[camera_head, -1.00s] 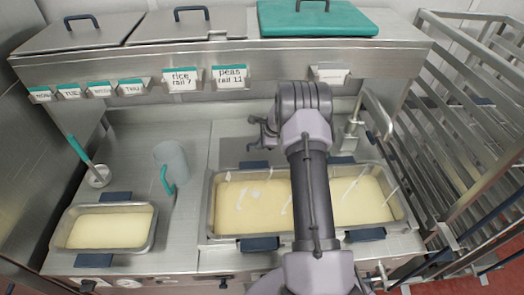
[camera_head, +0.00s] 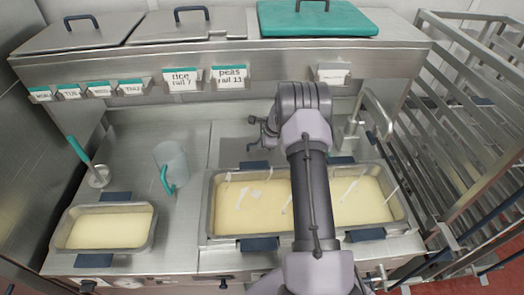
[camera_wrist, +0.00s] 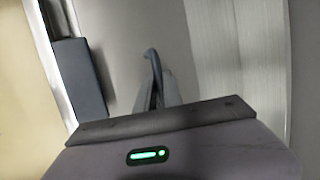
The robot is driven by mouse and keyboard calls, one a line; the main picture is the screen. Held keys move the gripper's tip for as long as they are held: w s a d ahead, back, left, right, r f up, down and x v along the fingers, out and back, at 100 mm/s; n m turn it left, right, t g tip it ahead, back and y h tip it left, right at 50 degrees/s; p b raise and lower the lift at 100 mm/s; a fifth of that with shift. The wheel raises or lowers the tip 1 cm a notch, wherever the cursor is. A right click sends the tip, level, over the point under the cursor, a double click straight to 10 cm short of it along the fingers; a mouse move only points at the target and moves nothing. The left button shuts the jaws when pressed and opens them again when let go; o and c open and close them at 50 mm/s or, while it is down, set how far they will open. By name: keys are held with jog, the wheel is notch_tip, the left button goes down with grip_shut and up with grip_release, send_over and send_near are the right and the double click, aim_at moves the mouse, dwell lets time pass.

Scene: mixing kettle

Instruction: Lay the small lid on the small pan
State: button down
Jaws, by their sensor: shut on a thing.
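The small pan (camera_head: 152,246) stands at the front left, uncovered, filled with a pale yellow mass and fitted with dark blue grips. My gripper (camera_head: 262,140) is low over the counter behind the large pan, partly hidden by my arm. In the wrist view my gripper (camera_wrist: 158,90) is shut on a dark blue curved handle (camera_wrist: 152,58). A flat grey sheet (camera_wrist: 125,35) lies below it, apparently the small lid; it shows in the head view as a darker grey plate (camera_head: 230,152). Whether it touches the counter I cannot tell.
The large pan (camera_head: 209,212) with pale contents stands just in front of my gripper. A jug (camera_head: 172,160) and a teal-handled tool (camera_head: 80,150) stand left. Lidded wells (camera_head: 75,38) and a green board (camera_head: 315,20) are at the back. A rack (camera_head: 470,130) borders the right.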

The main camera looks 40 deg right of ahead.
dwell(0.4)
notch_tip(320, 180, up, 5)
jog(key=p, duration=0.3)
jog(key=shift+r, duration=0.15)
